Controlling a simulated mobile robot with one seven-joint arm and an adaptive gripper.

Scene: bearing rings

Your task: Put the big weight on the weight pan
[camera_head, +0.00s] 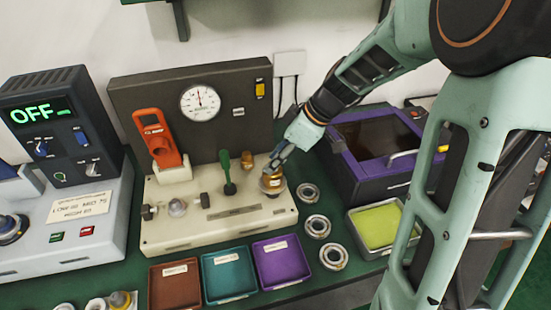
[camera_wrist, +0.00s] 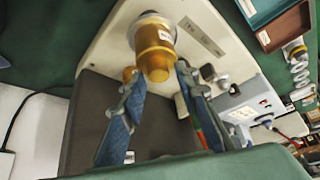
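The big weight (camera_head: 273,181) is a brass cylinder with a pale label. It appears to stand upright on the weight pan, a round silver dish (camera_head: 263,187) at the right of the cream test base. In the wrist view the big weight (camera_wrist: 155,58) sits between and just beyond my fingertips, with the silver pan rim (camera_wrist: 150,17) around its far end. My gripper (camera_head: 282,160) is just above it; in the wrist view its blue fingers (camera_wrist: 158,78) are spread, with small gaps beside the weight. Contact underneath is partly hidden.
A smaller brass weight (camera_head: 247,160) stands behind on the cream base (camera_head: 190,232), near a green-handled lever (camera_head: 227,170). A gauge panel (camera_head: 225,85) rises behind. Bearing rings (camera_head: 317,226) lie at right; brown, teal and purple trays (camera_head: 282,262) stand in front.

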